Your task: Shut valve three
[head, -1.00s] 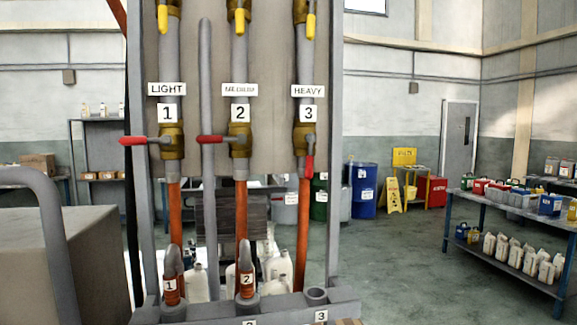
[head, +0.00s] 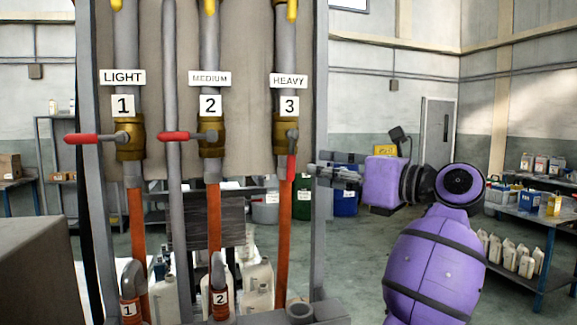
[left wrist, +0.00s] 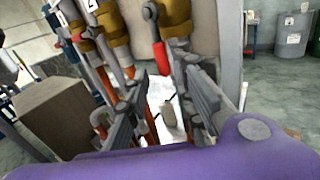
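Valve three (head: 286,132) is a brass body on the "HEAVY" pipe, under the label 3 (head: 289,106). Its red handle (head: 292,168) hangs down in line with the pipe; it also shows in the left wrist view (left wrist: 160,56). My left gripper (head: 314,174) is just right of this handle in the head view, its fingers pointing left. In the left wrist view its fingers (left wrist: 162,70) are apart and empty, with the handle ahead between their tips. I see no clear contact. My right gripper is not in view.
Valve one's handle (head: 82,138) and valve two's handle (head: 174,136) lie crosswise, pointing left. A grey upright post (head: 320,110) stands close by my left gripper. A grey box (head: 35,245) is at lower left. A table (head: 545,220) with bottles is at right.

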